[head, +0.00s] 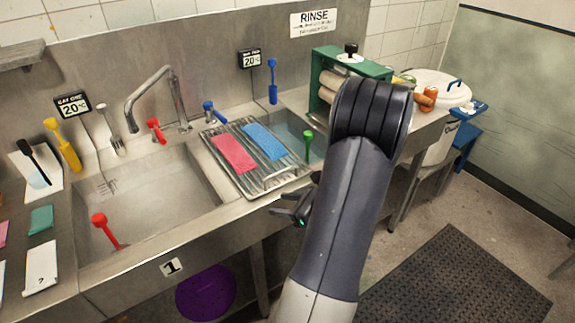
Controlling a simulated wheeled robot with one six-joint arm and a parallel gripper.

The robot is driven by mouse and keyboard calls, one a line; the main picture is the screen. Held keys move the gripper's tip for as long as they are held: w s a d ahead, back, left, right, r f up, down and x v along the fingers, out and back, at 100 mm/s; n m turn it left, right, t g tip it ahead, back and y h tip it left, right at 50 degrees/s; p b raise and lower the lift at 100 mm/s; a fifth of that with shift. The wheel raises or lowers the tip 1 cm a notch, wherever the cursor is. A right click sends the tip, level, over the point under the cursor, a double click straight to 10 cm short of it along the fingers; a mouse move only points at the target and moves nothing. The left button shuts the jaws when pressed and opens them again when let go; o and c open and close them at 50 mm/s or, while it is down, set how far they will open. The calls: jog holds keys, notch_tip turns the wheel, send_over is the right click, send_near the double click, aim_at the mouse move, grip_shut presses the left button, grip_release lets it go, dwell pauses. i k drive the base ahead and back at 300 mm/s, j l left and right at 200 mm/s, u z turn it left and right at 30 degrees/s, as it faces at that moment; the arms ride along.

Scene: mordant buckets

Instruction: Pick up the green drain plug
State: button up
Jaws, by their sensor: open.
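The green drain plug (308,139) has an upright handle with a knobbed top. It stands in the right-hand sink (287,128), near the right end of the drain rack. Its lower end is hard to make out. My gripper (283,204) is open and empty at the front edge of the sink unit, nearer the camera than the plug and lower left of it in the picture. The gripper is clearly apart from the plug. My arm covers the counter just right of the plug.
A metal rack (244,176) with pink (233,153) and blue (265,142) cloths lies between the sinks. A green roller wringer (347,66) is behind my arm. A dark mat (455,280) lies on the floor.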

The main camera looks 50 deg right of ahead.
aim_at(308, 135)
jog(key=i+l, duration=0.1)
jog(key=l, duration=1.2)
jog(key=i+l, duration=0.25)
